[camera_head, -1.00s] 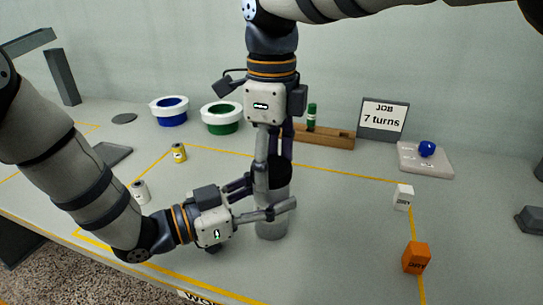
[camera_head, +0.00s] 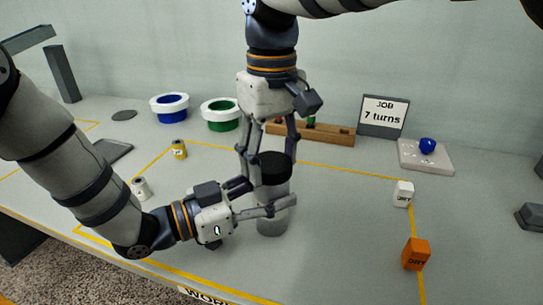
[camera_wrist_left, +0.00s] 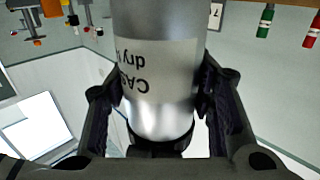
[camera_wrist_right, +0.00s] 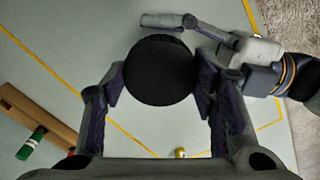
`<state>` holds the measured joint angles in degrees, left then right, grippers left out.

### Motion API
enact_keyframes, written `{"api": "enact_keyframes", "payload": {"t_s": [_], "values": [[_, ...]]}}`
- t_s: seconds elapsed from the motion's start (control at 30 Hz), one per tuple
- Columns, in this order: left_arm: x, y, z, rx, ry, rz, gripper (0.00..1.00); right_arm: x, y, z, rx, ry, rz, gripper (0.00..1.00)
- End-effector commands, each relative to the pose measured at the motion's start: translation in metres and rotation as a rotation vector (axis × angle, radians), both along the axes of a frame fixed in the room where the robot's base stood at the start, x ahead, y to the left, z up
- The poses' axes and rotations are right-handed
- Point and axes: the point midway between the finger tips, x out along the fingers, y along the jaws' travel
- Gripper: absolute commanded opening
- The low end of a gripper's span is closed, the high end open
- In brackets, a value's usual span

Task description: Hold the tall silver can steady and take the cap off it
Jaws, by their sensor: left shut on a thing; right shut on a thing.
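The tall silver can (camera_head: 272,222) stands upright on the table. Its printed label shows upside down in the left wrist view (camera_wrist_left: 155,75). Its black cap (camera_head: 275,166) is on top and appears seated; it fills the middle of the right wrist view (camera_wrist_right: 159,70). My left gripper (camera_head: 266,202) comes in from the left, shut around the can's body. My right gripper (camera_head: 268,165) points straight down, with its fingers shut on opposite sides of the cap. In the right wrist view the cap hides the can below it.
A yellow can (camera_head: 179,149) and a white can (camera_head: 140,188) stand to the left. Behind are a blue bin (camera_head: 170,118), a green bin (camera_head: 220,121), a wooden rack (camera_head: 335,138) and a "7 turns" sign (camera_head: 383,116). White (camera_head: 403,195) and orange (camera_head: 416,255) blocks stand right.

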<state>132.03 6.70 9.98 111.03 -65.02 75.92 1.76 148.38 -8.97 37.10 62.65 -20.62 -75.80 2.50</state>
Motion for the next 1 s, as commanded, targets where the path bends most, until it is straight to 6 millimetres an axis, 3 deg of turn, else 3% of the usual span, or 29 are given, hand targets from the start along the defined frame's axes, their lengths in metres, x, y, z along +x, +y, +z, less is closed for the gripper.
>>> {"api": "enact_keyframes", "payload": {"t_s": [0.3,0.5,0.63,1.0], "values": [[-0.0002,-0.0004,0.0010,-0.002,-0.002,-0.002,0.00,-0.0002,0.0004,0.0007,0.002,-0.002,1.258,0.20],[-0.0003,-0.0006,0.0011,-0.002,-0.002,-0.002,0.00,-0.0002,0.0004,0.0009,0.002,-0.004,1.837,0.20],[-0.0003,-0.0006,0.0011,-0.002,-0.002,-0.002,0.00,0.0000,0.0000,0.0011,-0.002,-0.003,1.986,0.20],[0.0000,-0.0002,0.0008,-0.001,-0.002,-0.001,0.00,0.0001,-0.0001,0.0011,-0.002,-0.003,1.982,0.20]]}}
